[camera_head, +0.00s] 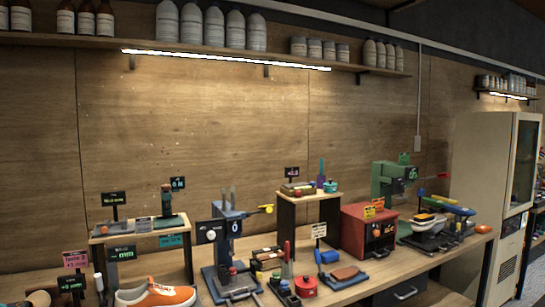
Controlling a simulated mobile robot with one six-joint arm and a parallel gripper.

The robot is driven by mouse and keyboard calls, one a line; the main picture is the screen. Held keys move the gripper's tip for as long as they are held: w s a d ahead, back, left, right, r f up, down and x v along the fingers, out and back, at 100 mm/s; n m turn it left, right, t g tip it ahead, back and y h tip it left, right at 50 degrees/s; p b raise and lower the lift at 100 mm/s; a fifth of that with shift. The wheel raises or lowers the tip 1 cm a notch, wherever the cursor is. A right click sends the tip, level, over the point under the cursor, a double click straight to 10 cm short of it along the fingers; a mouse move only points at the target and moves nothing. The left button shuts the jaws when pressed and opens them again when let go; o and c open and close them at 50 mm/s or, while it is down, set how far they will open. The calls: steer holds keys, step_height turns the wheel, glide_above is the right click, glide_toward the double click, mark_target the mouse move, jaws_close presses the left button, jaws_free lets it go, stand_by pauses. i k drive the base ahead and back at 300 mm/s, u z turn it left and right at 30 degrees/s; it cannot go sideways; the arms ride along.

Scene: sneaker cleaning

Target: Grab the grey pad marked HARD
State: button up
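I cannot read the word HARD on anything from here, so I cannot tell which thing is the marked grey pad. A small greyish flat piece (110,228) lies on the left raised stand, beside a small label, but its marking is too small to read. Flat pieces also lie on the raised stand at the centre (297,188), and their markings are unreadable too. My gripper is not in view.
A long wooden workbench (345,292) runs along the wall. It is crowded with an orange-and-white sneaker (155,295), a blue press (226,250), a red box machine (368,230), a red pot (306,286) and a green machine (388,183). A tall cabinet (480,190) stands right.

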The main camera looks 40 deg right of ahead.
mark_target(470, 223)
steer(key=u, duration=0.75)
steer(key=k, duration=2.25)
steer(key=z, duration=2.05)
steer(key=i, duration=1.65)
steer(key=z, duration=0.25)
steer(key=k, duration=0.1)
steer(key=u, duration=0.2)
